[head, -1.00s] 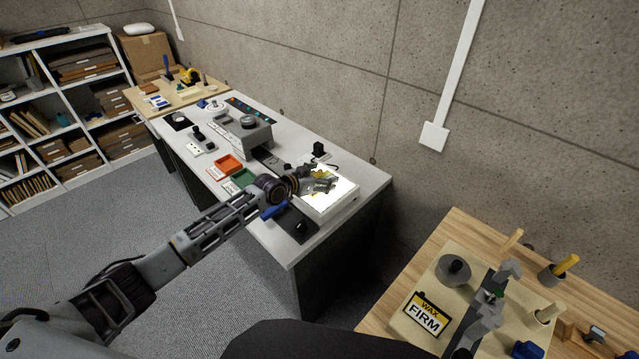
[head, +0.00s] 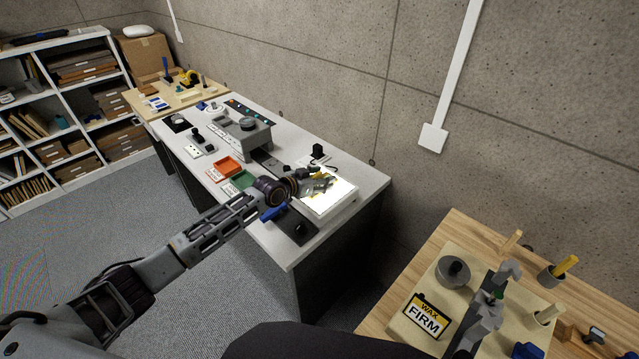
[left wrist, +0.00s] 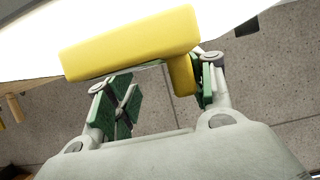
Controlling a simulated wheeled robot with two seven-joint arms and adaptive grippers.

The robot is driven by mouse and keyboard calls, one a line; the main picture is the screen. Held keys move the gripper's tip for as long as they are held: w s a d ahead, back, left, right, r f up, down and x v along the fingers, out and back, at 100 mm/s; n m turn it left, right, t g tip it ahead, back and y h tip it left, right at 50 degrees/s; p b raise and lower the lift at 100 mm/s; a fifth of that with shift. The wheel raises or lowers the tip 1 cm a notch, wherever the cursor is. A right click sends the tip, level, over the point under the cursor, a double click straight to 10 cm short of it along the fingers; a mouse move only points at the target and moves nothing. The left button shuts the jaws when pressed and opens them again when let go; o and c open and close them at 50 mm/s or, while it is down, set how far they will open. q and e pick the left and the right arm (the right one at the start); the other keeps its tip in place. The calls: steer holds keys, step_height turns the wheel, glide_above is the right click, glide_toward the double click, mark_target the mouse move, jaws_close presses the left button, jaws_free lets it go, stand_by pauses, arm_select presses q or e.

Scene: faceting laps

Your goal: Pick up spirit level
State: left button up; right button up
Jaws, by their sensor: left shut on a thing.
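The spirit level (left wrist: 130,45) appears as a yellow block with a short downward stem in the left wrist view. In the head view the left gripper (head: 322,182) is over the bright white light panel (head: 340,195) on the white bench. Only small yellow parts of the level show there. Much of it is hidden by the gripper, and I cannot tell whether it touches the panel.
The white bench (head: 370,180) also holds a green tray (head: 242,180), an orange tray (head: 228,166), a dark pad (head: 297,226) and a grey machine (head: 248,135). The concrete wall is behind.

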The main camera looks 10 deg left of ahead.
arm_select(q)
steer(key=shift+r, duration=0.1)
step_height(320, 180, up, 10)
stand_by(0.6)
stand_by(0.5)
